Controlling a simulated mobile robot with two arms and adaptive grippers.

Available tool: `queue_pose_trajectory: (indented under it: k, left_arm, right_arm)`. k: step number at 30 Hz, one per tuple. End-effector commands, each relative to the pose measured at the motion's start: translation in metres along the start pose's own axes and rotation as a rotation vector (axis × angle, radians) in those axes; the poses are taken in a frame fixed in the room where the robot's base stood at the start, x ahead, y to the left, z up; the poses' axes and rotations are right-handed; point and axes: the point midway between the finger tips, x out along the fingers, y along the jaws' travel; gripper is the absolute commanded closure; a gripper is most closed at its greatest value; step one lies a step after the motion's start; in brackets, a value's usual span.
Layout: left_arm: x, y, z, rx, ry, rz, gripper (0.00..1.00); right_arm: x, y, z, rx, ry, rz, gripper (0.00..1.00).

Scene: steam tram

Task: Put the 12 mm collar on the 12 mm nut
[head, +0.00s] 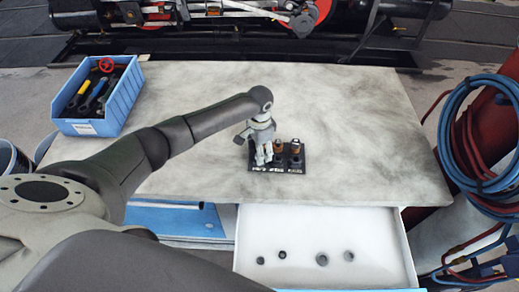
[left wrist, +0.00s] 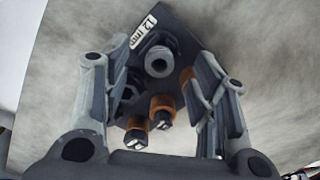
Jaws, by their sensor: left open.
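My left gripper (head: 263,158) is open and points down over the left end of a small black labelled board (head: 289,170) on the table. In the left wrist view its two fingers (left wrist: 162,85) stand apart with nothing held between them. Beyond them is the "12 mm" label (left wrist: 143,31) on the board. Beside that label is a grey round fitting with a hollow centre, likely the 12 mm nut (left wrist: 158,61). Several dark round collars (head: 322,260) of different sizes lie in the open drawer; I cannot tell which is 12 mm. My right gripper is not in view.
Brass-coloured fittings with dark tops (head: 295,148) stand on the board, also in the left wrist view (left wrist: 162,107). A blue tool crate (head: 98,128) is at the table's back left. The white drawer (head: 380,225) is open below the front edge. Blue hoses (head: 455,150) hang at right.

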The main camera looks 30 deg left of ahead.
Motion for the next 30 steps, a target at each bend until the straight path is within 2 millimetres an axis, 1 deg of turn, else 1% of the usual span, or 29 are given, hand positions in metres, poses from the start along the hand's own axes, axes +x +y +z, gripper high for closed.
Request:
queue_pose_trajectory:
  k: [1,17,18,25,30]
  left_arm:
    - [-0.008,0.000,0.000,0.000,0.000,0.000,0.46]
    - [-0.042,0.000,0.000,0.000,-0.001,0.001,0.46]
    - [-0.042,0.000,0.000,0.000,0.000,0.001,0.46]
    - [-0.058,0.000,0.000,0.000,0.000,0.000,0.46]
    - [-0.061,0.000,0.000,-0.001,-0.001,0.001,0.46]
  right_arm:
    - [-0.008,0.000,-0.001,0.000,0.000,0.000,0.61]
    - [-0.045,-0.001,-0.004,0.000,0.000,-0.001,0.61]
    - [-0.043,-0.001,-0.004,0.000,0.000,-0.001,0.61]
    - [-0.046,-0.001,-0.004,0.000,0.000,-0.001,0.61]
    - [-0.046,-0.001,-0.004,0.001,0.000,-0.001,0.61]
